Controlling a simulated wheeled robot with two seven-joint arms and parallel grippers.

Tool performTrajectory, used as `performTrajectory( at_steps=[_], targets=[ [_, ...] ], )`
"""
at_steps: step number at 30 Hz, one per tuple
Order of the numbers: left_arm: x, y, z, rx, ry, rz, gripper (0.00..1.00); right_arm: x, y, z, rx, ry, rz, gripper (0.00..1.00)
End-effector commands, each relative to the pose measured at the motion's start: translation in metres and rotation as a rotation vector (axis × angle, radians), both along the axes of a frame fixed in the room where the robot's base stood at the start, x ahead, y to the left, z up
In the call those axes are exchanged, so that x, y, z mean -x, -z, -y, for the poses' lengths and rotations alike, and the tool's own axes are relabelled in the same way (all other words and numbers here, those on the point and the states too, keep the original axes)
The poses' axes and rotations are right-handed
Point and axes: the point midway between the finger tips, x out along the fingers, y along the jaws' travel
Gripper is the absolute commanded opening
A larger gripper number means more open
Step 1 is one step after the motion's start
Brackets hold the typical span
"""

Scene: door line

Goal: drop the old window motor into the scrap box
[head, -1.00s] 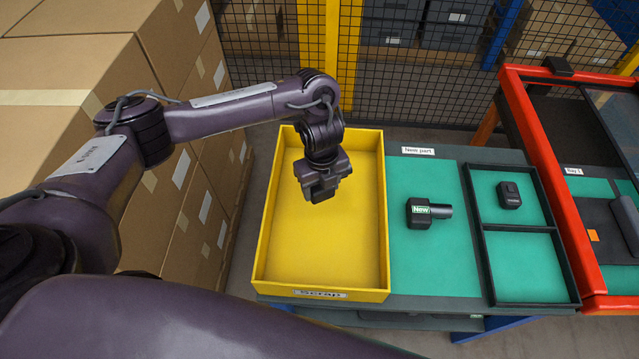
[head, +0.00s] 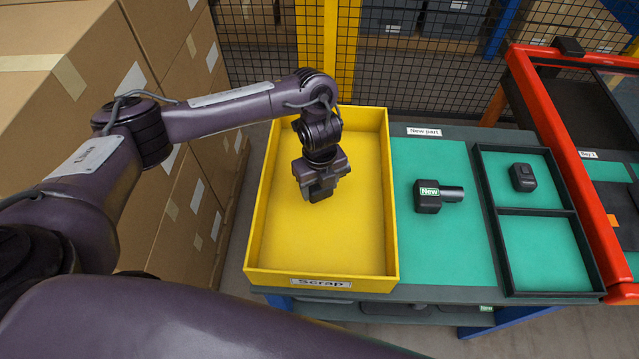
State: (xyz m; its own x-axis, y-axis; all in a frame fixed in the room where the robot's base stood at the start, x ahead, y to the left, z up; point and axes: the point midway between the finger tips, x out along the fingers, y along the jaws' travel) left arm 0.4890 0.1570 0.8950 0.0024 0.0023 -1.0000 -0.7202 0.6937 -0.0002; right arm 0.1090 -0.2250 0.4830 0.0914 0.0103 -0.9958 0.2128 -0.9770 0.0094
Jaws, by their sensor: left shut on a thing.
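The yellow scrap box (head: 322,283), labelled "Scrap", stands open at the left end of the bench. My left gripper (head: 320,182) is over the box's inside, pointing down. It is shut on a small dark block, the old window motor (head: 321,193), mostly hidden by the gripper. The box floor below looks empty. How far the motor is above the floor is hard to tell. My right gripper is out of view.
A black motor tagged "New" (head: 430,197) lies on the green mat (head: 450,250). A black divided tray (head: 530,211) holds a small dark part (head: 522,177). A red-framed door (head: 560,150) is at right, stacked cartons (head: 150,60) at left, mesh fence behind.

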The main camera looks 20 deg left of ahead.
Motion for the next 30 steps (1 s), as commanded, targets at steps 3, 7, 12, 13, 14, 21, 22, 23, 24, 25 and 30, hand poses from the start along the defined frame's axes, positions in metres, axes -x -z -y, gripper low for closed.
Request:
performTrajectory(
  at_steps=[3, 7, 12, 13, 14, 21, 22, 23, 24, 25, 30],
  targets=[
    [-0.001, -0.002, 0.0, 0.001, 0.0, 0.002, 0.64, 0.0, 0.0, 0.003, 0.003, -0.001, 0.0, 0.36],
    [0.0, -0.001, 0.0, 0.001, 0.0, 0.002, 0.81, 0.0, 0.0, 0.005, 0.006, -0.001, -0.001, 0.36],
    [0.0, -0.001, 0.0, 0.001, 0.0, 0.001, 0.82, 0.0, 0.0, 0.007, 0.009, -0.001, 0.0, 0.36],
    [0.0, -0.001, 0.0, 0.001, 0.0, 0.001, 0.82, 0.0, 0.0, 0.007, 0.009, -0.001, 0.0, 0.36],
    [0.001, 0.001, 0.0, -0.001, 0.0, -0.001, 0.82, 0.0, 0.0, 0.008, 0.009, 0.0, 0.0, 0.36],
    [-0.001, -0.025, 0.0, -0.001, 0.002, 0.005, 0.82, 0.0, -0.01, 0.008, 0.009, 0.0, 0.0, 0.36],
    [-0.002, -0.031, -0.001, -0.002, 0.003, 0.006, 0.82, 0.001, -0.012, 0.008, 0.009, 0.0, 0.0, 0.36],
    [-0.002, -0.036, -0.001, -0.002, 0.003, 0.005, 0.82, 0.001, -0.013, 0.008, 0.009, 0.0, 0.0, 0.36],
    [-0.002, -0.043, -0.001, -0.002, 0.002, 0.007, 0.82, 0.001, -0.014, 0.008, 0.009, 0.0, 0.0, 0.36],
    [-0.002, -0.048, 0.0, -0.002, 0.003, 0.006, 0.82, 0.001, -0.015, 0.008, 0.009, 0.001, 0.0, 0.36],
    [-0.001, -0.07, 0.0, 0.001, 0.002, 0.004, 0.82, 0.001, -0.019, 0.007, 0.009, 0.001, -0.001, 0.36]
  ],
)
